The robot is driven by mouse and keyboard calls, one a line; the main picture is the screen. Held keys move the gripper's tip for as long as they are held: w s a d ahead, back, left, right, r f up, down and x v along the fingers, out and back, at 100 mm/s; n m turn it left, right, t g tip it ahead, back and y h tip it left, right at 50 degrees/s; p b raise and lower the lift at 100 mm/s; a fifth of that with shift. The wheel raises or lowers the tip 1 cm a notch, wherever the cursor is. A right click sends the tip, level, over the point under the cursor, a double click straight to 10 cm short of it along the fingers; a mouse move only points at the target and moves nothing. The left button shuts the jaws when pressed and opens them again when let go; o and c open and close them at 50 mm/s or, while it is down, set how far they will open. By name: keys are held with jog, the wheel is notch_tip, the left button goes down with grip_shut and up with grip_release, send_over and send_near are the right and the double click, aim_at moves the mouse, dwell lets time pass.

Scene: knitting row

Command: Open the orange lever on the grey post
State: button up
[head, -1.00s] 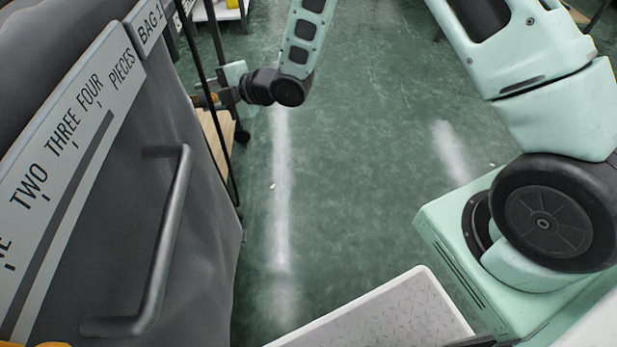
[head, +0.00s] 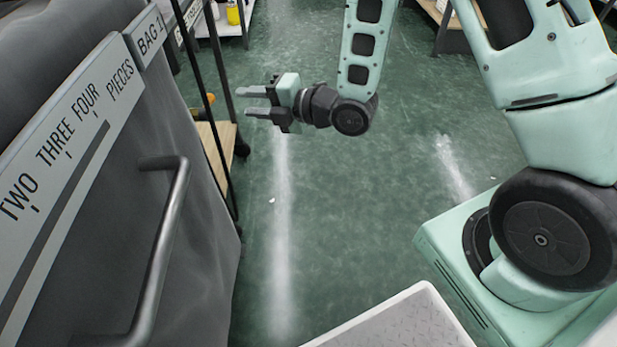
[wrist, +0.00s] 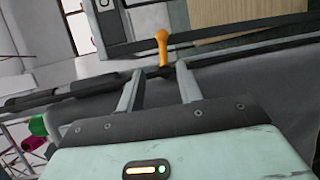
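The orange lever (wrist: 162,48) stands roughly upright in the wrist view, its lower end at a dark pivot. In that view it lies beyond and between my two fingertips, with a gap and no contact visible. I cannot clearly make out the grey post.
Dark upright poles (head: 205,110) and a wooden shelf (head: 215,145) stand near my gripper.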

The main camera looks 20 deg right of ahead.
jog(key=s+r+m+g+h+b, duration=0.2)
jog(key=s+m+g+h, duration=0.8)
jog(key=s+m, duration=0.8)
jog(key=s+b, duration=0.1)
jog(key=s, duration=0.5)
jog(key=shift+s+d, duration=0.25)
